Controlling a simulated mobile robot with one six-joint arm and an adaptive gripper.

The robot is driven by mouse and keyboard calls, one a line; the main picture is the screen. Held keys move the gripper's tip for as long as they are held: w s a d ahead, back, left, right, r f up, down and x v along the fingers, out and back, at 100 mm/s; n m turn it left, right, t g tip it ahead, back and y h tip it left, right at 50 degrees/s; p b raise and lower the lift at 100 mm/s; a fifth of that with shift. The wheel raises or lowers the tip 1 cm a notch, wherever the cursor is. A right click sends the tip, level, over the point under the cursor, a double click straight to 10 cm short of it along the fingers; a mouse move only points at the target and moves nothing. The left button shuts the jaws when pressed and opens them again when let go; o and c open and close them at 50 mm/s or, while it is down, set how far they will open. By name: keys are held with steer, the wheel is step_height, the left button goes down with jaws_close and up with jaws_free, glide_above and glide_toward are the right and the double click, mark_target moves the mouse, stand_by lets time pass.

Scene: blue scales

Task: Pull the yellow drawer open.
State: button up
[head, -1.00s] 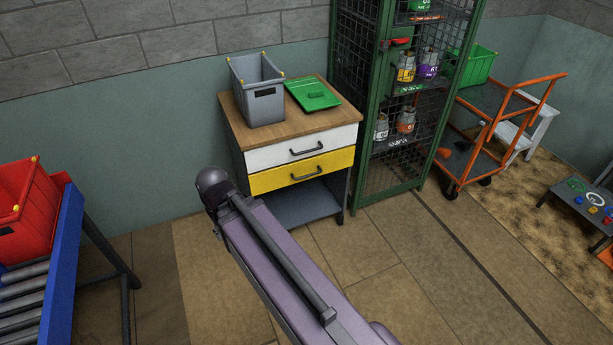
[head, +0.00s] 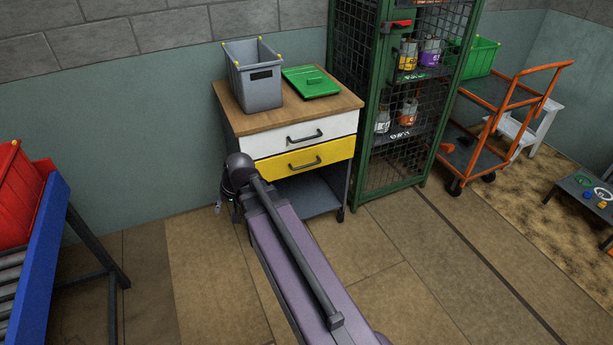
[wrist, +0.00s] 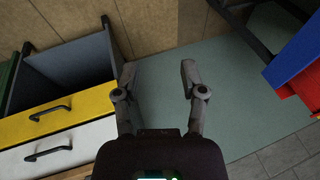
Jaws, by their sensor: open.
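The yellow drawer (head: 285,165) is the lower of two drawers in a wood-topped cabinet and looks closed, flush with the white drawer (head: 275,143) above. Its dark bar handle (head: 304,163) faces the room. In the wrist view, the yellow drawer (wrist: 80,107) and its handle (wrist: 50,112) are at the left, with the white drawer below them in the picture. My gripper (wrist: 158,72) is open and empty, to the side of the drawer and apart from the handle. In the head view my arm hides most of the gripper and covers the drawer's lower left corner.
A grey bin (head: 256,85) and a green lid (head: 311,83) are on the cabinet top. A green mesh locker (head: 365,165) stands close on the right. A blue-framed roller stand (head: 40,265) with a red crate (head: 18,200) is at the left. The floor in front is clear.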

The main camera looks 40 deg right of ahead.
steer(key=w+d+f+m+t+b, duration=0.3)
steer(key=w+d+f+b, duration=0.3)
steer(key=d+f+b, duration=0.15)
steer(key=m+t+h+b, duration=0.75)
steer(key=m+b, duration=0.65)
steer(key=b, duration=1.1)
glide_toward(306, 166)
steer(key=s+t+y, duration=0.1)
steer(key=s, duration=0.3)
steer(key=shift+w+d+f+p, duration=0.1)
steer(key=shift+w+d+p, duration=0.1)
steer(key=shift+d+p, duration=0.1)
steer(key=shift+w, duration=0.1)
steer(key=b+x, duration=0.3)
steer(key=x, duration=1)
steer(key=shift+w+a+f, duration=0.1)
steer(key=shift+w, duration=0.25)
jaws_close()
